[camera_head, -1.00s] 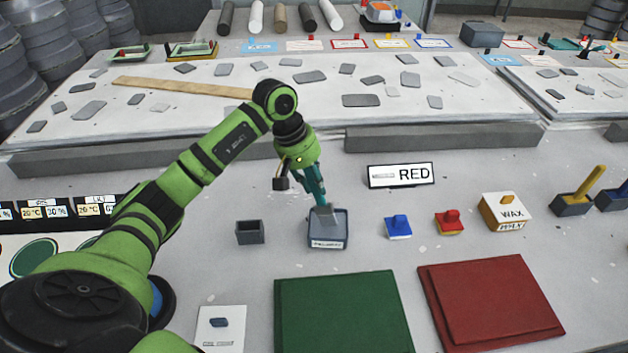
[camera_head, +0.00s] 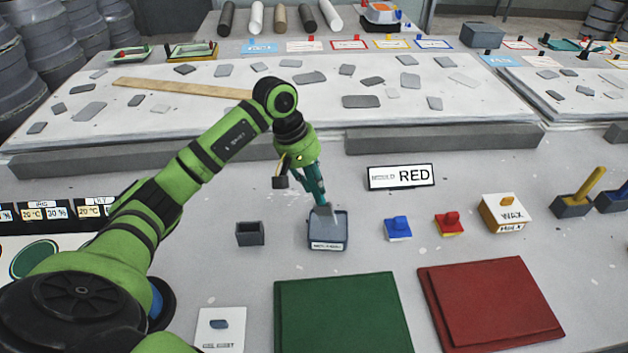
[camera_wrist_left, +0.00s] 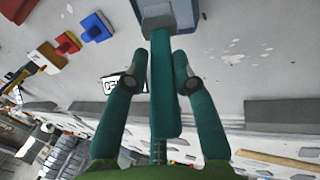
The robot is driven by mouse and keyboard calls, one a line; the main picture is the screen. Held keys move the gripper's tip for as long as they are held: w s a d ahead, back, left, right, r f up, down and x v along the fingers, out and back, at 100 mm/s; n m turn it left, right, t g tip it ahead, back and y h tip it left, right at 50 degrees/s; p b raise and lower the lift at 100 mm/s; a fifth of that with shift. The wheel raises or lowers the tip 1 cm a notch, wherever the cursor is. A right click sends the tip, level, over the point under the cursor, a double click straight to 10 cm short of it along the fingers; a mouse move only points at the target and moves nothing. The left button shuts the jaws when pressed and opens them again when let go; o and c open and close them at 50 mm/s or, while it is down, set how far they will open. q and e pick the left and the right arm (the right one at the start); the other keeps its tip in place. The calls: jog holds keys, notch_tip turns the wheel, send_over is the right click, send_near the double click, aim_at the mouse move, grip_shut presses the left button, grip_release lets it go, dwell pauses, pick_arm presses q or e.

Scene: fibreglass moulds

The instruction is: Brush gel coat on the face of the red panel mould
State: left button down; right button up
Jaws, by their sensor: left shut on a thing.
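The red panel mould (camera_head: 490,303) lies flat at the front right, its face plain red. My left gripper (camera_head: 315,184) is shut on the teal handle of a brush and points down over a blue-grey pot (camera_head: 328,246) with a white label. The brush's grey head (camera_head: 325,214) is in the pot's mouth; how deep it sits I cannot tell. In the left wrist view the teal handle (camera_wrist_left: 165,95) runs between the fingers of my left gripper (camera_wrist_left: 161,78) towards the pot (camera_wrist_left: 188,22). My right gripper is in neither view.
A green panel mould (camera_head: 342,316) lies left of the red one. A small grey cup (camera_head: 250,233), blue block (camera_head: 398,228), red block (camera_head: 449,223) and wax box (camera_head: 505,213) stand around the pot. The bench between them is clear.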

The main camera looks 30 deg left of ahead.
pick_arm(q)
jog(key=shift+r+p, duration=1.2)
jog(key=shift+r, duration=1.85)
